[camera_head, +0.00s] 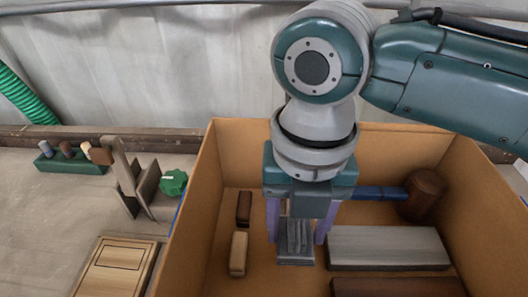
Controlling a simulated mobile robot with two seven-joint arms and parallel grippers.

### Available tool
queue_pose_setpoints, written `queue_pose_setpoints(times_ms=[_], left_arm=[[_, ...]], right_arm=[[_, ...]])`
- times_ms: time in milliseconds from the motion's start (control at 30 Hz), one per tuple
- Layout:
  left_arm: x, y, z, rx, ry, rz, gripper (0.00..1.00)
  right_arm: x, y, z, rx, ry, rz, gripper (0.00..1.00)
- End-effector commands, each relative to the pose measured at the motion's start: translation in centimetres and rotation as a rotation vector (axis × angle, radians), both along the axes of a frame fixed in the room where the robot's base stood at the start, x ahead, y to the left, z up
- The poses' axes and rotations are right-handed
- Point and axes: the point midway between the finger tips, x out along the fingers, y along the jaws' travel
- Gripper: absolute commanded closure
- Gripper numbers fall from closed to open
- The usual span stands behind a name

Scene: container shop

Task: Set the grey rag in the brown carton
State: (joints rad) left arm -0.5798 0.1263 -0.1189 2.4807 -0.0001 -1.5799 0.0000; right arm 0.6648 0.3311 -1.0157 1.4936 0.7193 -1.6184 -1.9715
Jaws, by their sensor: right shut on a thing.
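The brown carton (192,220) is a large open box at the centre and right. My right gripper (297,238) points down inside it, with a purple finger on each side of the folded grey rag (295,252). The gripper is shut on the rag. The rag hangs low between the carton's walls; I cannot tell whether it touches the floor. The gripper body hides the rag's upper part. My left gripper is not in view.
In the carton lie a dark block (244,209), a tan block (238,253), a blue-handled mallet (423,195), a grey-brown plank (388,247) and a dark board (398,287). Outside, left, are a wooden box (115,266), a green knob (173,182) and a green rack (72,159).

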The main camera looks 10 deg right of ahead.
Motion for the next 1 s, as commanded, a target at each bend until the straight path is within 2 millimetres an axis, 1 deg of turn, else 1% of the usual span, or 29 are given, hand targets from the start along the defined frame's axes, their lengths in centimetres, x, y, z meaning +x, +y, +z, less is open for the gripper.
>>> queue_pose_setpoints(times_ms=[100, 233, 300, 533, 667, 700, 800, 1000], left_arm=[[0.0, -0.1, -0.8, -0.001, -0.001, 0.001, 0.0], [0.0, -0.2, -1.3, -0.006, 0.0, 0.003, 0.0], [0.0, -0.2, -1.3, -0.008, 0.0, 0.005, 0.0], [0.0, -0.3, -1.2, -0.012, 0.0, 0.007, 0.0], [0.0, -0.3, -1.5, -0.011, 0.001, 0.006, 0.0], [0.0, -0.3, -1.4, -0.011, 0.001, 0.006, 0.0], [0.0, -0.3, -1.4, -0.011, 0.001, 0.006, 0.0], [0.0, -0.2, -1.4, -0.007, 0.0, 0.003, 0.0]], right_arm=[[-0.2, 0.0, -2.2, -0.002, 0.006, 0.0, 1.0], [-0.1, 0.0, -3.9, -0.002, 0.004, 0.0, 1.0], [-0.1, 0.0, -4.2, -0.001, 0.002, 0.001, 1.0], [-0.1, 0.0, -4.1, -0.001, 0.001, 0.001, 1.0], [-0.1, 0.0, -4.5, -0.002, 0.002, 0.001, 1.0], [-0.1, 0.0, -4.4, -0.002, 0.002, 0.001, 0.41], [-0.1, 0.0, -4.4, -0.002, 0.002, 0.001, 0.31], [-0.1, 0.0, -4.4, -0.002, 0.002, 0.001, 0.31]])
